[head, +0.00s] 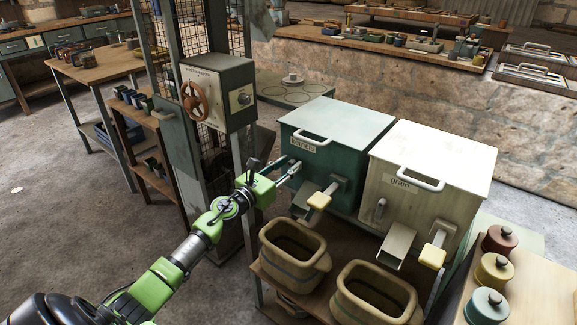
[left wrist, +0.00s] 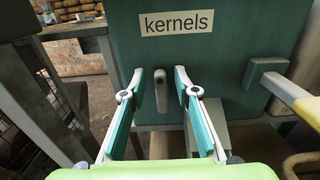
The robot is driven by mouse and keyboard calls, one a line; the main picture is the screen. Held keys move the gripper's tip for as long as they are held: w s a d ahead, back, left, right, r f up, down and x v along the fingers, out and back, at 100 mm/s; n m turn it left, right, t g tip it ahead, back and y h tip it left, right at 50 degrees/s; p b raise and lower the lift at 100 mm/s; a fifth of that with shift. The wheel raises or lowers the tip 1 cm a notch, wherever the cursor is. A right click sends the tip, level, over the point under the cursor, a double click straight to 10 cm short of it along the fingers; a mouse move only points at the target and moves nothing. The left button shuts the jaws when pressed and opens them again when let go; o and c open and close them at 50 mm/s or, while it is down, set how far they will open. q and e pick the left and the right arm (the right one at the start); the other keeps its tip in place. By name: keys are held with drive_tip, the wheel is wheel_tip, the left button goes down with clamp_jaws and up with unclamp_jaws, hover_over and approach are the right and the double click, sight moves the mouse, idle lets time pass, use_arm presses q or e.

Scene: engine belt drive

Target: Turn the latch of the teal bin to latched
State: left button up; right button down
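The teal bin (head: 337,125) has a white lid handle and a label reading "kernels", clear in the left wrist view (left wrist: 225,60). Its latch (left wrist: 160,92) is a small grey lever on the front face below the label, hanging about straight down. My left gripper (head: 292,168) is at the bin's front, and in the left wrist view (left wrist: 160,78) its two fingers are apart, one on each side of the latch. I see gaps between the fingers and the latch. In the head view the arm and gripper hide the latch. My right gripper is not in view.
A yellow-tipped lever (head: 320,200) and a grey chute stick out right of my gripper. The white grain bin (head: 440,165) stands beside the teal one. Two tan baskets (head: 290,250) sit below. A cabinet with a red wheel (head: 195,101) stands to the left.

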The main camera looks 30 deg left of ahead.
use_arm(q)
drive_tip(key=shift+w, duration=0.25)
clamp_jaws()
